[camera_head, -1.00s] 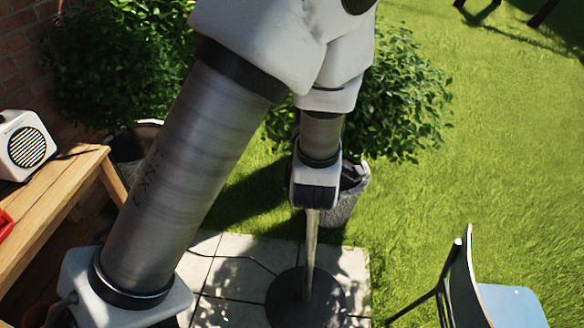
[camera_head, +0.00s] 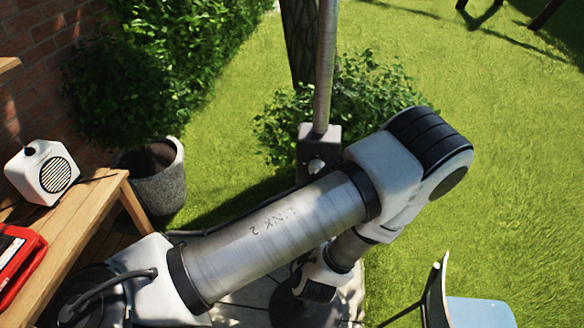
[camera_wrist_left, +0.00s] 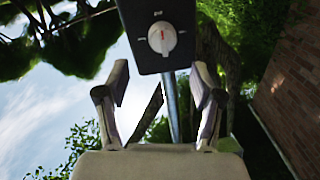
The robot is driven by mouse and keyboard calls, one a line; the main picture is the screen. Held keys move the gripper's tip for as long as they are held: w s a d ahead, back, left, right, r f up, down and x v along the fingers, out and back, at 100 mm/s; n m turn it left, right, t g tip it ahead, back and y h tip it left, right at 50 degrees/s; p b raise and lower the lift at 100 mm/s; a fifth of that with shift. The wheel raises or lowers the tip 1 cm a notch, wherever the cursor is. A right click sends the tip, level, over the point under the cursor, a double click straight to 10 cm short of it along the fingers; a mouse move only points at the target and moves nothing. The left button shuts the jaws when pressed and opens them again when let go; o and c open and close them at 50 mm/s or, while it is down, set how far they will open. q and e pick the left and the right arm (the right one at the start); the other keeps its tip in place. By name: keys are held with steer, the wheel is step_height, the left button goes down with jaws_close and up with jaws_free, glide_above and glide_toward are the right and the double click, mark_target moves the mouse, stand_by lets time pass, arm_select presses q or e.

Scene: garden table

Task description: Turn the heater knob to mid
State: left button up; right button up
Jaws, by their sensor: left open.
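The heater is a tall metal post (camera_head: 327,60) with a grey control box (camera_head: 306,145) on it. In the head view a pale round knob (camera_head: 316,165) shows on the box's lower part. In the left wrist view the box (camera_wrist_left: 180,12) is dark and the round white knob (camera_wrist_left: 162,38) has a red mark standing roughly vertical. My left gripper (camera_wrist_left: 160,76) is open and empty, its fingers spread below the knob in that picture and apart from it. In the head view my left arm folds back below the box; its fingers cannot be made out. My right gripper is not in view.
A wooden bench (camera_head: 85,225) at the left holds a white speaker (camera_head: 42,172) and a red case (camera_head: 18,262). A grey planter (camera_head: 158,180) stands behind it. A chair (camera_head: 480,312) is at the lower right. Open lawn (camera_head: 520,190) lies to the right.

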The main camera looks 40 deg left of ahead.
arm_select(q)
steer(key=s+f+m+g+h+b, duration=0.1)
steer(key=s+f+g+h+b, duration=0.2)
steer(key=f, duration=1)
steer(key=s+f+g+h+b, duration=0.3)
steer(key=s+f+g+b, duration=0.2)
steer(key=f, duration=0.8)
steer(key=shift+s+a+m+b, duration=0.2)
steer(key=shift+s+m+b, duration=0.3)
steer(key=shift+b, duration=0.75)
steer(key=shift+f, duration=0.1)
steer(key=s+f+g+h+b, duration=0.25)
steer(key=s+f+b, duration=0.35)
steer(key=f, duration=0.3)
steer(key=s+d+m+g+h, duration=0.2)
steer(key=s+d+g, duration=0.2)
steer(key=s, duration=0.3)
steer(key=shift+s+f+p, duration=0.15)
steer(key=shift+s+p, duration=0.05)
steer(key=shift+p, duration=0.15)
